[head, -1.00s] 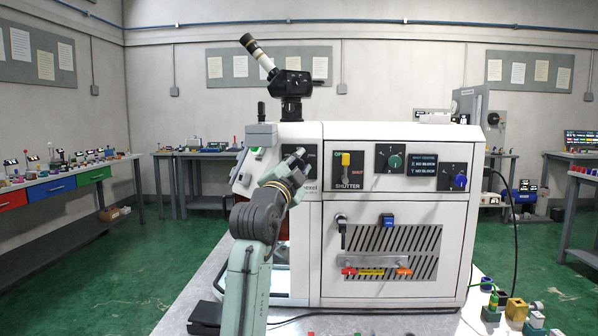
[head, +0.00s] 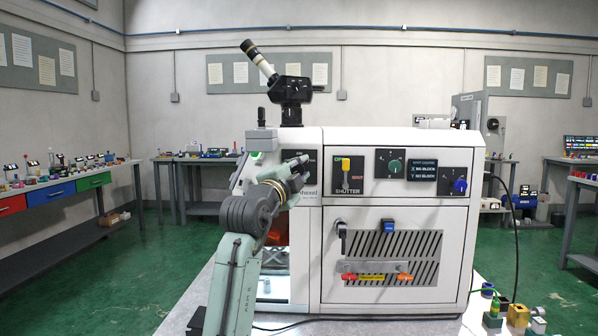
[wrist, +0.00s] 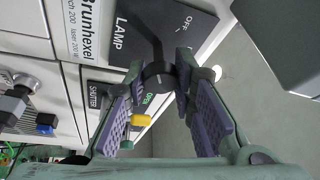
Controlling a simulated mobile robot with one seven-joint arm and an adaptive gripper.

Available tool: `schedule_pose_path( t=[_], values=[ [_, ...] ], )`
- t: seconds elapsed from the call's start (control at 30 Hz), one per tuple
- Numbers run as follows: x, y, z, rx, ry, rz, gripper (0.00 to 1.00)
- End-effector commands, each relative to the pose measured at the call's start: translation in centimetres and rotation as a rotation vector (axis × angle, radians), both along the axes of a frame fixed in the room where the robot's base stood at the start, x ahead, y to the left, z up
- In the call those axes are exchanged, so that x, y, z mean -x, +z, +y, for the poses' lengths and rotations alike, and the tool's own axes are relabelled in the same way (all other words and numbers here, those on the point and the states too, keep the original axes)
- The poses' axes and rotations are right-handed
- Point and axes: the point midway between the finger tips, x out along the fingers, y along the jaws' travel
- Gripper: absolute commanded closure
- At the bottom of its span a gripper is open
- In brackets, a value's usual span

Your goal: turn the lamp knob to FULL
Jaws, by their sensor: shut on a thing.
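The lamp knob (wrist: 158,76) is a dark round knob on a black panel marked LAMP (wrist: 125,32) and OFF in the wrist view. My gripper (wrist: 161,68) is shut on this knob, one fingertip on each side. A small light mark shows on the knob; no FULL label is readable, so I cannot tell its exact setting. In the head view my gripper (head: 297,168) is at the machine's upper left panel and hides most of the knob.
The shutter lever, yellow (head: 346,164), is right of the lamp panel; it also shows below it in the wrist view (wrist: 140,120). A green knob (head: 394,166) and a blue knob (head: 459,185) sit farther right. A microscope head (head: 292,88) stands on top.

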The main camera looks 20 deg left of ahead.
Motion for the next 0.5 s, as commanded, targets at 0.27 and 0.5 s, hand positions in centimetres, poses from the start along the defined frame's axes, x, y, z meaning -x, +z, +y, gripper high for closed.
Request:
schedule_pose_path(
  t=[0.27, 0.5],
  values=[
    [0.03, 0.12, -0.05, -0.001, 0.0, -0.002, 0.62],
    [0.01, 0.07, -0.02, 0.0, 0.001, -0.002, 0.56]
  ],
)
